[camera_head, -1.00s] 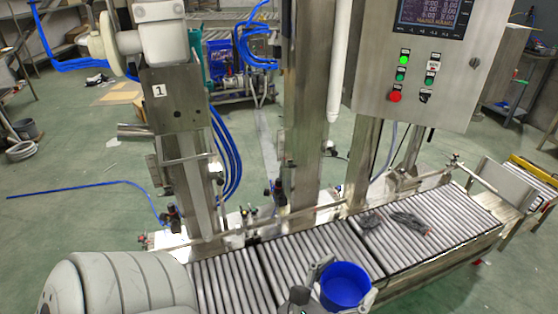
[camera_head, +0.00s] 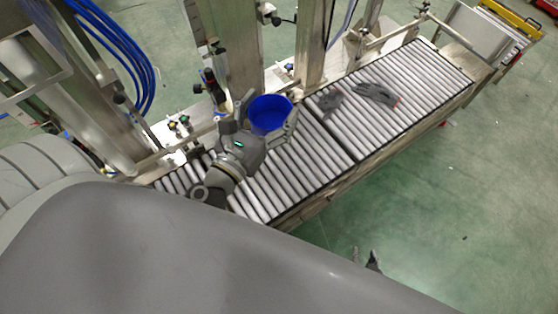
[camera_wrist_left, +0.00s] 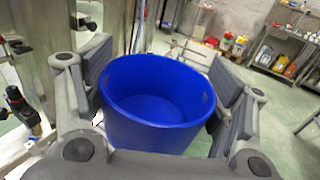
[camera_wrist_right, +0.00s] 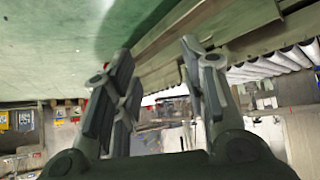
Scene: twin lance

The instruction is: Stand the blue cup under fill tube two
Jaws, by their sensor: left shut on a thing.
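The blue cup (camera_head: 270,112) is upright over the back part of the roller conveyor (camera_head: 305,165), in front of a steel column (camera_head: 238,55). My left gripper (camera_head: 268,122) is shut around the cup's sides; the left wrist view shows the cup (camera_wrist_left: 158,85) between its two fingers. I cannot tell whether the cup's base touches the rollers. Fill tube two cannot be made out for certain. My right gripper (camera_head: 367,260) shows only its tips, low over the floor in front of the conveyor. In the right wrist view its fingers (camera_wrist_right: 155,75) are apart and empty.
Dark gloves (camera_head: 376,93) lie on the rollers to the right of the cup. Valves and fittings (camera_head: 212,88) stand along the conveyor's back edge. A rail (camera_head: 395,32) runs behind the right rollers. The green floor (camera_head: 450,200) in front is clear.

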